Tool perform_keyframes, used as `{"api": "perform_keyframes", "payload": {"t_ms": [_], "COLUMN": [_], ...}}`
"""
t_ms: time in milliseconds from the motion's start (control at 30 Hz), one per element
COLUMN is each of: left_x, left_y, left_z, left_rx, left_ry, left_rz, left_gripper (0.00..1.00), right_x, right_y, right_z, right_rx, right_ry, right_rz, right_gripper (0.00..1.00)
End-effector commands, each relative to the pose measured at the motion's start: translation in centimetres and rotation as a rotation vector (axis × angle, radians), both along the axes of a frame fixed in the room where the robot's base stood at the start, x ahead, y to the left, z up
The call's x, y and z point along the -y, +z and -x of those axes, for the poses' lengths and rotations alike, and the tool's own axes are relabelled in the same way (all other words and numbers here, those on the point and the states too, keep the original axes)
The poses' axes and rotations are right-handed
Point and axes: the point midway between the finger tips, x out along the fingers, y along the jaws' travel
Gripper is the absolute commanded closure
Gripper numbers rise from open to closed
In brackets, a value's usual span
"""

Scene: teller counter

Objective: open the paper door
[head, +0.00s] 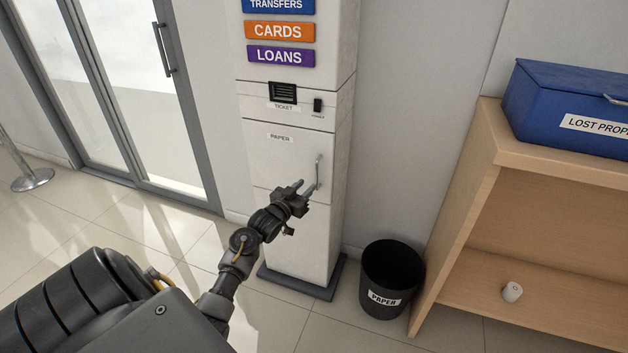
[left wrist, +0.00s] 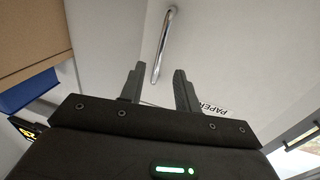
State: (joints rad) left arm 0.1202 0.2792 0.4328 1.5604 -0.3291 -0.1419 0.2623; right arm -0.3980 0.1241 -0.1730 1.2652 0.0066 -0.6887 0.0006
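The paper door (head: 283,155) is a pale panel on the front of the white kiosk, labelled PAPER, and looks closed. Its upright metal handle (head: 318,172) is near the door's right edge. My left gripper (head: 307,187) is at the lower part of the handle in the head view. In the left wrist view the two fingers (left wrist: 158,85) are apart and empty. The handle (left wrist: 163,45) shows ahead of them, its near end in line with the gap between the fingertips. I cannot tell whether a finger touches it. My right gripper is not in view.
A black PAPER bin (head: 391,280) stands on the floor right of the kiosk. A wooden shelf (head: 455,190) with a blue lost property box (head: 560,105) is further right. A glass door (head: 135,90) is on the left. The ticket slot (head: 283,93) is above the paper door.

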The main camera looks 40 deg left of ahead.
Motion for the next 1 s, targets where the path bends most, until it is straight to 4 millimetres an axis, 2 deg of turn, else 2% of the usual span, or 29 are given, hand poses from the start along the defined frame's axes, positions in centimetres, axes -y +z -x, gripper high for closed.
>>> {"api": "perform_keyframes", "payload": {"t_ms": [100, 300, 500, 733, 1000], "left_x": [-0.3, -0.7, -0.8, -0.8, -0.8], "left_y": [0.0, -0.1, -0.1, -0.1, -0.1], "left_z": [-2.3, -4.9, -5.9, -5.9, -5.9], "left_rx": [0.001, 0.000, -0.001, -0.001, -0.001], "left_ry": [0.000, 0.000, 0.000, 0.000, 0.000], "left_rz": [0.000, 0.000, 0.000, -0.001, -0.001], "left_gripper": [0.67, 0.67, 0.67, 0.67, 1.00], "right_x": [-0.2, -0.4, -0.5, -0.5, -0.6], "right_y": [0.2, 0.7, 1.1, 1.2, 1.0], "right_z": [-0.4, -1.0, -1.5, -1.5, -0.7], "right_rx": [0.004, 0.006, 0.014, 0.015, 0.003], "right_ry": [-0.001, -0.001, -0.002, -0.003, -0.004], "right_rz": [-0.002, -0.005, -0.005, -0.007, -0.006], "right_gripper": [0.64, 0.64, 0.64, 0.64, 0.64]}}
